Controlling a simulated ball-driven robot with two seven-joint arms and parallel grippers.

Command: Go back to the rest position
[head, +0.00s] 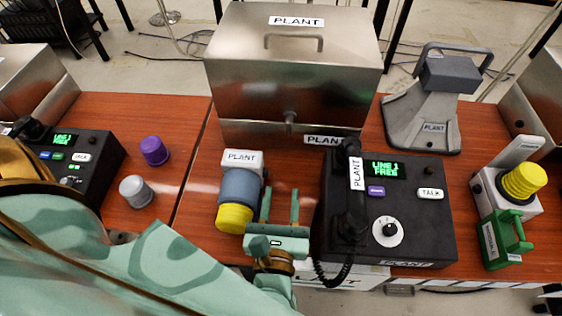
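My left gripper (280,208) is in the head view, its arm coming in from the lower left. Its two green fingers point away from me and stand apart with nothing between them. It is over the table between a grey and yellow cylinder device (238,190) and the black paging phone (432,225). The phone's display reads "LINE 1 FREE". Its handset (354,190), labelled PLANT, lies along the phone's left side, with a coiled cord hanging at the front. My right gripper is not in view.
A steel box (290,75) labelled PLANT stands behind. A grey stand (425,115) is at the back right, and a yellow-topped device (522,182) with a green bracket is at the right. A second phone (95,160), a purple knob (154,151) and a grey knob (136,191) are at the left.

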